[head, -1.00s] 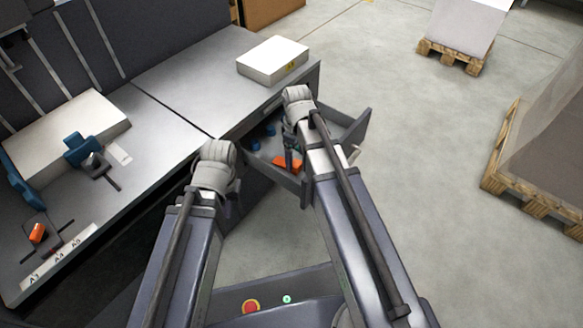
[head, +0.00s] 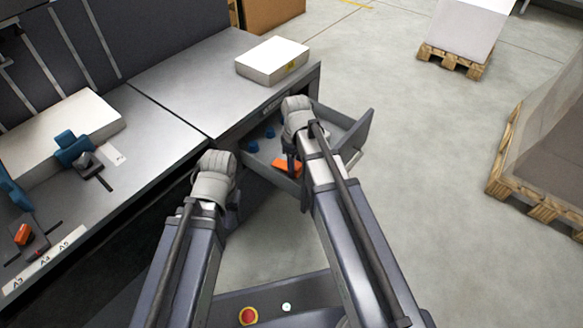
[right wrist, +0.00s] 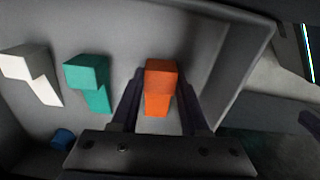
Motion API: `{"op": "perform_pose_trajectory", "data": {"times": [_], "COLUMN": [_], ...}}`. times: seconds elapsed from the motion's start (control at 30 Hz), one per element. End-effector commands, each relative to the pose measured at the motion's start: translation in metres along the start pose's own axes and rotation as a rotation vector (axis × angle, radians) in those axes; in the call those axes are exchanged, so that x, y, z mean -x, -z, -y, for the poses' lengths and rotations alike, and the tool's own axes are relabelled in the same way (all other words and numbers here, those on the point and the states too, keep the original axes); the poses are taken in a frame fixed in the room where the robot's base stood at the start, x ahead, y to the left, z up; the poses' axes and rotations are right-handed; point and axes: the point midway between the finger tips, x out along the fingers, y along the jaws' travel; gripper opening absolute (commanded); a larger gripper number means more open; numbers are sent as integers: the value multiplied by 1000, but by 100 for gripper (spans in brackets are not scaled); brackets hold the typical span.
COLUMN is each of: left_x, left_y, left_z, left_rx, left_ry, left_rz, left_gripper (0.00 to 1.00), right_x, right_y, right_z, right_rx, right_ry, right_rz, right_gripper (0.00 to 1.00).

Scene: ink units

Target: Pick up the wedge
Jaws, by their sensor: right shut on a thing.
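An orange wedge (right wrist: 158,90) stands between the two dark fingers of my right gripper (right wrist: 158,80) in the right wrist view. The fingers are shut on it, inside the open grey drawer. The wedge also shows as an orange patch in the head view (head: 284,165), below my right wrist. A teal wedge (right wrist: 90,84) and a white wedge (right wrist: 32,72) lie to its left in the drawer. My left gripper (head: 234,206) hangs outside the drawer, to its left; its fingers are mostly hidden behind its own wrist.
The drawer (head: 354,142) is pulled out under the bench (head: 215,75). Small blue pieces (head: 252,146) lie deeper in it. A white box (head: 272,61) stands on the bench above. Blue fixtures (head: 73,150) are at the bench's left. Open floor lies right.

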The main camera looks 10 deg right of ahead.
Motion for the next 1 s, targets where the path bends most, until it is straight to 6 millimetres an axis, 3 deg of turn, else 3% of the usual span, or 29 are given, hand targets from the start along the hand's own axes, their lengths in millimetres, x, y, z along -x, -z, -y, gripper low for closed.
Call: {"op": "perform_pose_trajectory", "data": {"times": [0.07,0.3,0.73,1.0], "left_x": [0,0,3,25], "left_y": [0,0,0,-2], "left_z": [0,0,0,2], "left_rx": [0,0,0,0], "left_ry": [0,0,0,0], "left_rz": [0,0,0,1], "left_gripper": [0,0,0,0], "right_x": [0,0,3,26], "right_y": [0,0,0,0], "right_z": [0,0,0,0], "right_rx": [0,0,0,0], "right_ry": [0,0,0,0], "right_rz": [0,0,0,0], "right_gripper": [27,0,0,0]}}
